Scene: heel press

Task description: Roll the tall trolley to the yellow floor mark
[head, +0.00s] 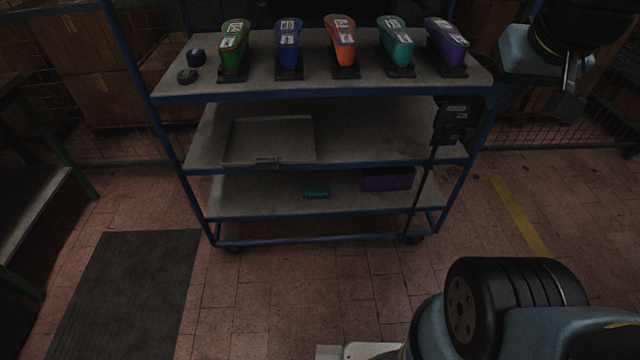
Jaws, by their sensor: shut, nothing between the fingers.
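The tall trolley (330,176) stands in the middle of the head view, with a blue frame, three grey shelves and small wheels at the bottom. The yellow floor mark (520,216) is a stripe on the brick floor to the right of the trolley. My gripper (572,98) is at the upper right, beside the trolley's top right corner. Its fingers are shut and hold nothing. I cannot tell whether it touches the trolley's frame.
Several coloured shoe-like items (341,45) stand on the top shelf. A shallow tray (270,138) lies on the middle shelf, and a purple box (387,179) on the bottom one. A dark mat (130,290) lies at left. Mesh fencing and cartons stand behind. Floor around the yellow mark looks clear.

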